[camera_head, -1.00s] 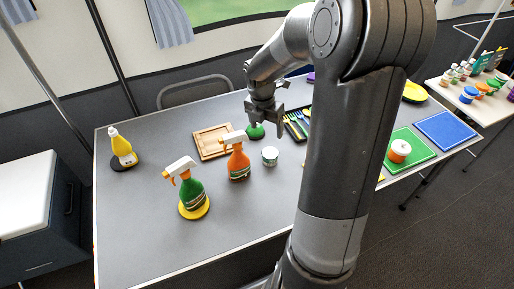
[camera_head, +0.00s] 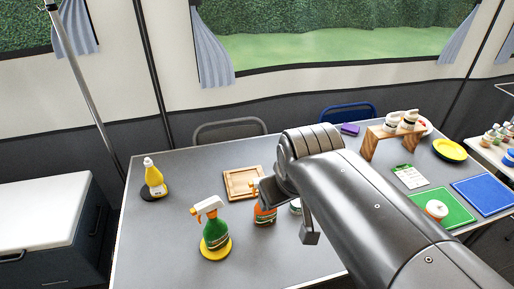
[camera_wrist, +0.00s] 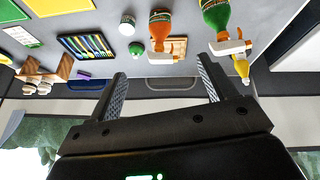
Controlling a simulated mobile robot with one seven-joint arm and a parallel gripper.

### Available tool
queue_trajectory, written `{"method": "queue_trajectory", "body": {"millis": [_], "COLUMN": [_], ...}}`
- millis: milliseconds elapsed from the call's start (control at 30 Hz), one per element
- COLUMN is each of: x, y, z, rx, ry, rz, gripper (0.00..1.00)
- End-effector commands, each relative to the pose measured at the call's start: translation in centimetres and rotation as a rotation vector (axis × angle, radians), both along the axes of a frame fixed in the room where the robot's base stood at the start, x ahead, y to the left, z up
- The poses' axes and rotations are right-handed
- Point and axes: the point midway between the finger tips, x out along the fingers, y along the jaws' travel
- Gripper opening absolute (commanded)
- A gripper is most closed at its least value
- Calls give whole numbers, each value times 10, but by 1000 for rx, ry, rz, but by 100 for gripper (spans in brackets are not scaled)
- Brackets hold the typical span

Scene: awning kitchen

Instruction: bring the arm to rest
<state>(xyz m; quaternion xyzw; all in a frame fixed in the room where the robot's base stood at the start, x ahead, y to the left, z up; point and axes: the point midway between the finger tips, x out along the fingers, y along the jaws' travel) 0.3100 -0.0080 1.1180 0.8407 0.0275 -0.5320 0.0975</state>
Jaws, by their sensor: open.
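My gripper (camera_wrist: 161,68) shows in the wrist view with its two fingers wide apart and nothing between them. That view is upside down, with the table and its items along the top. In the head view my arm reaches in low from the bottom right, with its bend over the middle of the table. The arm hides the table's middle and part of the orange spray bottle (camera_head: 263,214).
A green spray bottle (camera_head: 215,236) stands on a yellow disc, left of my arm. A yellow bottle (camera_head: 154,178) and a wooden board (camera_head: 243,183) are farther back. A wooden stand (camera_head: 372,139) and green mat (camera_head: 455,210) are right. The cutlery tray (camera_wrist: 87,46) shows in the wrist view.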

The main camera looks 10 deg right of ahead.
Motion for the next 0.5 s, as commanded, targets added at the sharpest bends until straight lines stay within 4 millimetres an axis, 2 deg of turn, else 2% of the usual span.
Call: {"method": "queue_trajectory", "body": {"millis": [100,200,500], "x": [-14,-19,-20], "y": [6,7,8], "z": [3,3,3], "rx": [91,130,141], "ry": [-38,-48,-49], "rz": [-93,-137,-149], "gripper": [77,77,77]}}
